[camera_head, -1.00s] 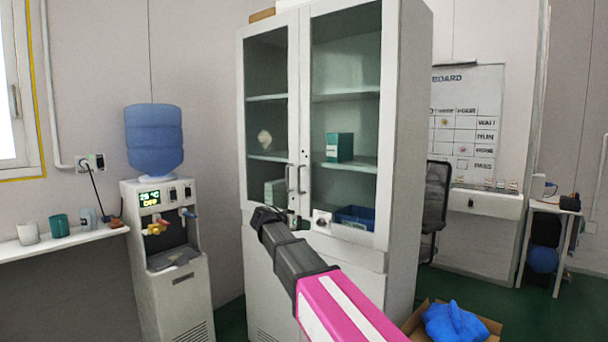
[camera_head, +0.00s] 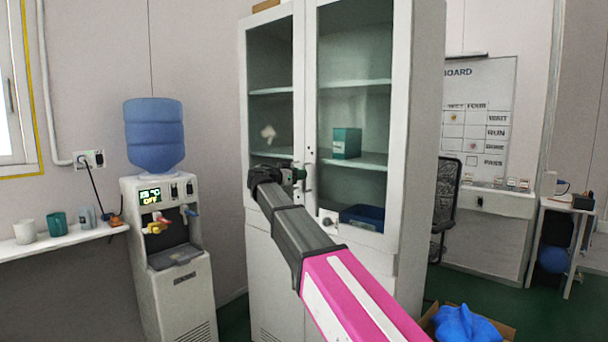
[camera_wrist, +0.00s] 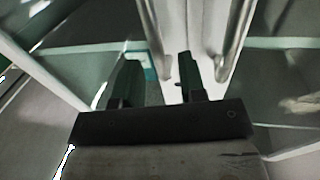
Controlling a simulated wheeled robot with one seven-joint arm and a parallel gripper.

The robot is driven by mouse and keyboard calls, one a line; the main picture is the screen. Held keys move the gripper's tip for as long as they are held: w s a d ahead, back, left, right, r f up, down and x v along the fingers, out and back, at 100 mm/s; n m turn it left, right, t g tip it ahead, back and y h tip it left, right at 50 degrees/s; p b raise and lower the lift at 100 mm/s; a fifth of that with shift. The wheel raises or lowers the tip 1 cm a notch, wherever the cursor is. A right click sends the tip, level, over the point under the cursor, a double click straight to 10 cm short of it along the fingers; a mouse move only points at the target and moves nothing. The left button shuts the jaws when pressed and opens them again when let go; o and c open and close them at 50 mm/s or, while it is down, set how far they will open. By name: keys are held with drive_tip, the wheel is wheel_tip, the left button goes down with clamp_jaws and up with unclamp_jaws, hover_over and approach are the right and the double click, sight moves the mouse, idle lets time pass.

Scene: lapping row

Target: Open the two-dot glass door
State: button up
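The white cabinet has two glass doors, a left glass door (camera_head: 271,110) and a right glass door (camera_head: 352,110), both closed. Another handle (camera_wrist: 236,40) is further right, outside the fingers.
A water dispenser (camera_head: 170,240) stands left of the cabinet, beside a shelf with cups (camera_head: 70,236). An open box with a blue item (camera_head: 465,326) lies on the floor at right.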

sight(304, 188)
drive_tip(key=shift+x, duration=1.5)
clamp_jaws()
